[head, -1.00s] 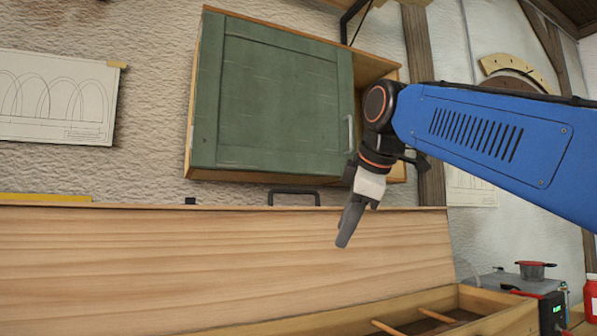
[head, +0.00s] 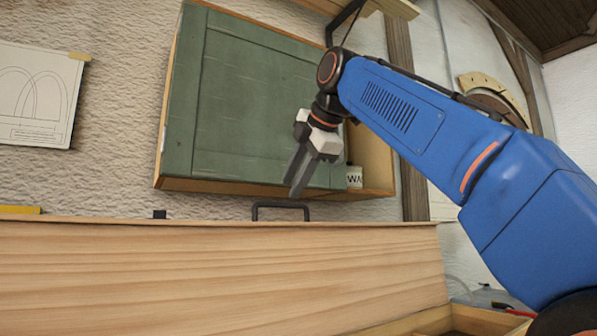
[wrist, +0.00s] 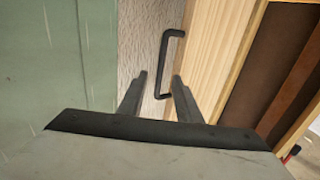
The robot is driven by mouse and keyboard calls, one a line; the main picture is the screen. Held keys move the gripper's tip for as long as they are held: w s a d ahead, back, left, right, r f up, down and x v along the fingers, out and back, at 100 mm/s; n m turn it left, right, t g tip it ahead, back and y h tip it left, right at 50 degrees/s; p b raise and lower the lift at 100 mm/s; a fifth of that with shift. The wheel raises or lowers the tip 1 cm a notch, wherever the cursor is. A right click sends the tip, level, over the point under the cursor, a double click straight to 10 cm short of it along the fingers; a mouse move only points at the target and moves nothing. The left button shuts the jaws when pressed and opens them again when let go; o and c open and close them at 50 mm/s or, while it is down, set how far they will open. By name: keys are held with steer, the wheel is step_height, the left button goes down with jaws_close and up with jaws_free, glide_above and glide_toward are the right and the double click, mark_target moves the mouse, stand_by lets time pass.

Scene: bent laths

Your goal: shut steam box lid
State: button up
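The steam box lid (head: 200,275) is a long pale wooden panel standing raised, its face towards me in the head view. A black bar handle (head: 281,206) is at its top edge. The lid also shows in the wrist view (wrist: 212,50), with the handle (wrist: 165,60) just ahead of my fingers. My gripper (head: 294,188) points down, close above the handle in the head view. In the wrist view my gripper (wrist: 158,80) is open and empty, its fingers apart. The steam box (head: 425,322) shows only its rim and corner at lower right.
A drawing (head: 38,95) hangs at left. The box's dark inside (wrist: 285,60) shows at right in the wrist view.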

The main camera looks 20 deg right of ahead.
mark_target(282, 204)
steer(key=shift+x, duration=4)
jaws_close()
steer(key=shift+s+d+f, duration=1.1)
steer(key=shift+s+f, duration=0.25)
steer(key=shift+s, duration=4.05)
steer(key=shift+s+d+f, duration=1.05)
steer(key=shift+s+f, duration=0.3)
steer(key=shift+s, duration=4)
steer(key=s+d+f, duration=0.1)
steer(key=s+f, duration=0.8)
steer(key=f, duration=0.2)
steer(key=shift+s+d, duration=0.15)
steer(key=shift+d, duration=0.25)
